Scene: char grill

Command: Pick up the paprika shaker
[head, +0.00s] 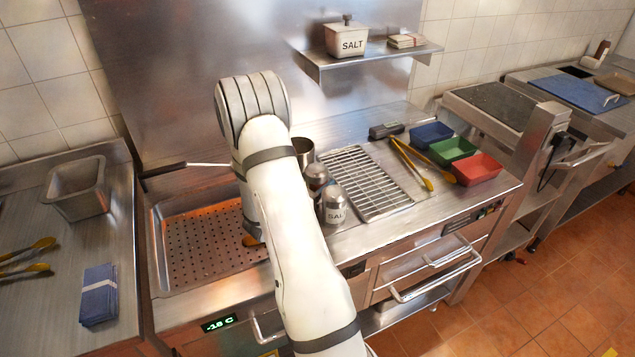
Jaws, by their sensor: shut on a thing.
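Two metal shakers stand beside my arm on the steel counter. The front one (335,205) is labelled SALT. The other shaker (316,177) stands just behind it, partly covered, and its label cannot be read. No paprika label is legible, so I cannot tell whether this is the paprika shaker. My white arm rises through the middle of the head view and bends at the top. My gripper is hidden behind the arm, and so is anything it may hold.
A perforated tray (197,236) lies left of my arm. Right are an open metal cup (303,149), a grill grate (367,183), yellow-tipped tongs (411,163) and blue (431,135), green (452,151) and red (477,169) bins. A shelf (372,61) overhangs behind.

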